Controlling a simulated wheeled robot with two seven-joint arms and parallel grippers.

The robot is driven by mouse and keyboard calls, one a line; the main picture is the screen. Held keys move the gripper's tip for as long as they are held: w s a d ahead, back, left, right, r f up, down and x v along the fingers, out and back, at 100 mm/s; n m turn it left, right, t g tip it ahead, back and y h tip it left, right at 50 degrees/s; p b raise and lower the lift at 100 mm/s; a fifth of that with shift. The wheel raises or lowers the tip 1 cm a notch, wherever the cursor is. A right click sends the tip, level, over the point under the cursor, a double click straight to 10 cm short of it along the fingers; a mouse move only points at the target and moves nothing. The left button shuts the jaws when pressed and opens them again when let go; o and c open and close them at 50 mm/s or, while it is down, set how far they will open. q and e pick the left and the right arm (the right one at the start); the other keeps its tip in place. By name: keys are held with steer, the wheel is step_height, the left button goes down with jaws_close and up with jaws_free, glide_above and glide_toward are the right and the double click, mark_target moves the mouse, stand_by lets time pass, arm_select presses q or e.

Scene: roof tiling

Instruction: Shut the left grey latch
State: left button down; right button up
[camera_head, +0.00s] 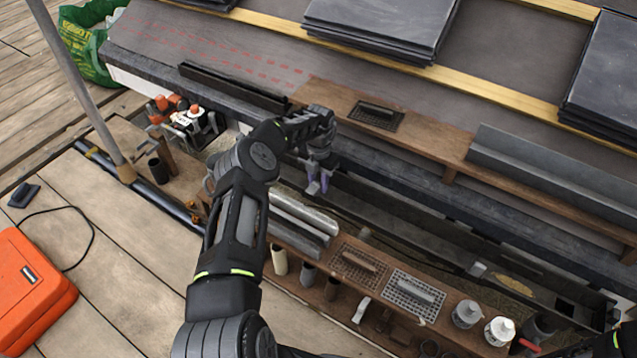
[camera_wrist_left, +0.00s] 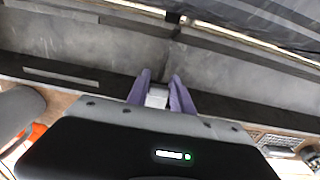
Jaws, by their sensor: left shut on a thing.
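My left gripper (camera_head: 318,183) reaches down to the left part of the long dark gutter (camera_head: 410,220). Its purple fingers (camera_wrist_left: 160,95) are shut on a small light grey piece, the left grey latch (camera_wrist_left: 157,97), which shows between them in the left wrist view. In the head view the fingers and wrist mostly hide this latch, and I cannot tell its exact angle. Another small grey latch-like piece (camera_head: 477,269) sits on the gutter further right. My right gripper's fingers do not show.
A wooden tool shelf (camera_head: 340,265) with trowels, tubes and white-topped jars (camera_head: 499,331) lies in front of the gutter. Behind it are a brown plank (camera_head: 425,140) and slate stacks (camera_head: 380,25). A grey pole (camera_head: 80,85) and an orange case (camera_head: 30,290) stand left.

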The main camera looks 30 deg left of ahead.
arm_select(q)
steer(key=c, duration=1.1)
jaws_free()
steer(key=shift+s, duration=0.1)
steer(key=shift+r+p, duration=0.95)
steer(key=shift+r, duration=2.9)
